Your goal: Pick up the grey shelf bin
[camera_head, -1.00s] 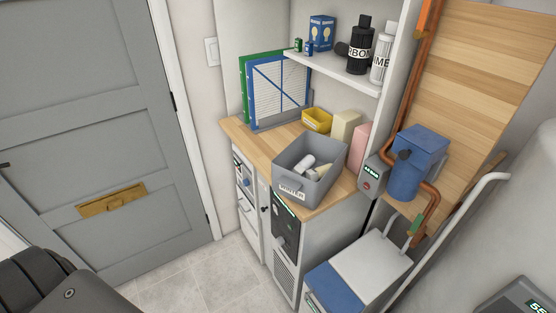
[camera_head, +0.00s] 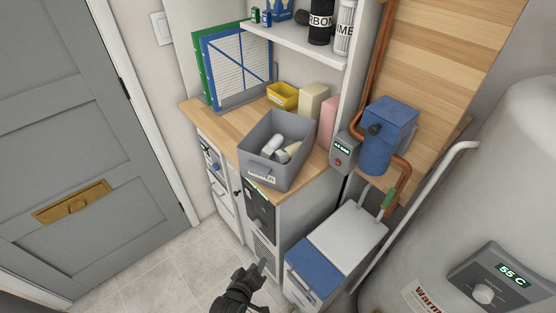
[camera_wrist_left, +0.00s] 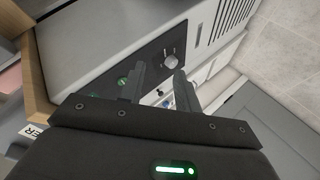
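The grey shelf bin (camera_head: 262,167) stands upright on the wooden counter (camera_head: 203,113), near its front edge, with a label on its front and several pale items inside. My left gripper (camera_head: 262,268) is low in front of the cabinet, below the bin and apart from it. In the left wrist view, its two fingers (camera_wrist_left: 158,84) are spread with nothing between them, facing the cabinet's dark control panel. A grey piece with a label (camera_wrist_left: 30,131) at the left edge of that view may be part of the bin. My right gripper is in neither view.
A yellow bin (camera_head: 284,92), a cream block (camera_head: 312,103) and a pink block (camera_head: 329,122) stand behind the grey bin. Blue and green framed filters (camera_head: 240,68) lean at the back left. A blue pump (camera_head: 386,140) with copper pipes is at right. The tiled floor (camera_head: 165,282) is clear.

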